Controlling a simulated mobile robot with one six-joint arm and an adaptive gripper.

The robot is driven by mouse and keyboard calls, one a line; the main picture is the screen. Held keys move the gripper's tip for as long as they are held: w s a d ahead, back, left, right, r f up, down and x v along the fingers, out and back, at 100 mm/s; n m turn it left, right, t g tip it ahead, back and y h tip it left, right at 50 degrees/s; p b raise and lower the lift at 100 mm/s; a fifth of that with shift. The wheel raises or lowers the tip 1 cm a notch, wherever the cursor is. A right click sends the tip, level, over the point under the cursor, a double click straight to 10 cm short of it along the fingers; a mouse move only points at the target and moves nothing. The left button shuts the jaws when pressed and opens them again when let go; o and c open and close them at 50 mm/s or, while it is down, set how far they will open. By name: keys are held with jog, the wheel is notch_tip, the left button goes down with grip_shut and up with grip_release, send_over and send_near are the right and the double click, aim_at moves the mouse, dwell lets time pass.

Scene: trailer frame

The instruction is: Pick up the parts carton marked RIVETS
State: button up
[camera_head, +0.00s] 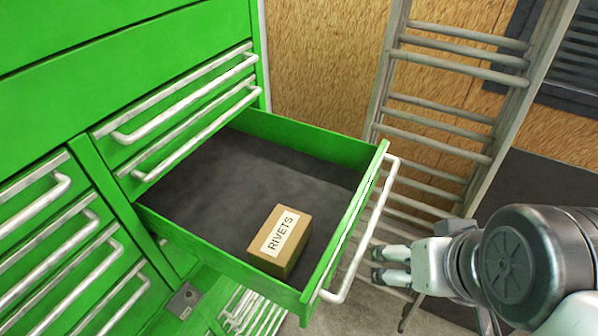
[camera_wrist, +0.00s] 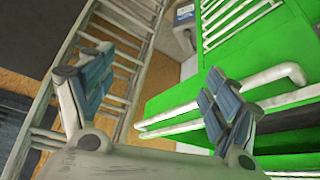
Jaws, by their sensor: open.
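The brown parts carton (camera_head: 281,242) with a white label reading RIVETS lies in the open green drawer (camera_head: 345,245), near its front right corner. My gripper (camera_head: 378,264) is outside the drawer, to the right of the drawer's front handle, and apart from the carton. In the wrist view my gripper (camera_wrist: 145,90) shows two spread fingers with nothing between them. The carton is not visible in the wrist view.
The drawer's silver handle (camera_head: 366,228) stands between my gripper and the drawer. A ladder (camera_head: 440,95) leans against the wood-panel wall behind. Closed drawers of the green cabinet (camera_head: 130,60) are at the left. The drawer's dark floor (camera_head: 250,175) is bare behind the carton.

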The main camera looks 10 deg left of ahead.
jog(key=w+a+r+n+g, duration=0.1)
jog(key=w+a+r+n, duration=0.2)
jog(key=n, duration=0.4)
notch_tip(320, 180, up, 9)
jog(key=n+g+p, duration=0.1)
jog(key=n+g, duration=0.2)
jog(key=n, duration=2.2)
send_over(281, 233)
jog(key=s+a, duration=0.1)
jog(key=s, duration=0.1)
jog(key=shift+h, duration=0.3)
jog(key=f, duration=0.5)
jog(key=w+f+b, duration=0.1)
jog(key=f, duration=0.5)
jog(key=w+d+f, duration=0.1)
jog(key=f, duration=0.5)
jog(key=shift+b, duration=0.4)
jog(key=shift+c, duration=0.4)
jog(key=c, duration=1.2)
jog(key=shift+r, duration=0.1)
jog(key=shift+c, duration=0.4)
